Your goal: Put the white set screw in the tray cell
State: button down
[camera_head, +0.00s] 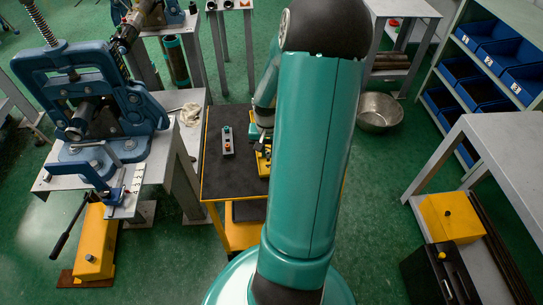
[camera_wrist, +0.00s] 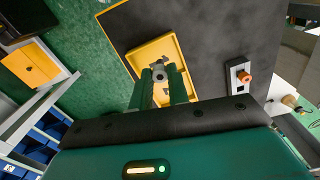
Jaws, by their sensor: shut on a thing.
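The yellow tray (camera_wrist: 182,42) lies on the dark top of a small table in the wrist view. In the head view only the tray's left part (camera_head: 263,168) shows; my arm hides the rest. My gripper (camera_wrist: 161,78) is over the tray, its two green fingers shut on a small pale grey-white piece, the set screw (camera_wrist: 159,72), with a dark hole in its end. The screw appears above the tray's inside; its height cannot be told. Dark marks show on the tray floor, but the cell borders are unclear. In the head view the screw is hidden.
A grey box with an orange-red knob (camera_head: 228,142) stands left of the tray and also shows in the wrist view (camera_wrist: 240,76). A blue pipe vise (camera_head: 95,100) is on the bench at left. A metal bowl (camera_head: 379,111) and blue bins (camera_head: 490,55) are at right.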

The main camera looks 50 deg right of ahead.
jog(key=d+f, duration=0.2)
jog(key=f, duration=0.1)
jog(key=shift+w+d+f, duration=0.3)
jog(key=shift+d, duration=0.1)
jog(key=shift+f, duration=1.5)
jog(key=shift+f, duration=0.15)
jog(key=c, duration=1.3)
grip_release()
jog(key=shift+c, duration=0.2)
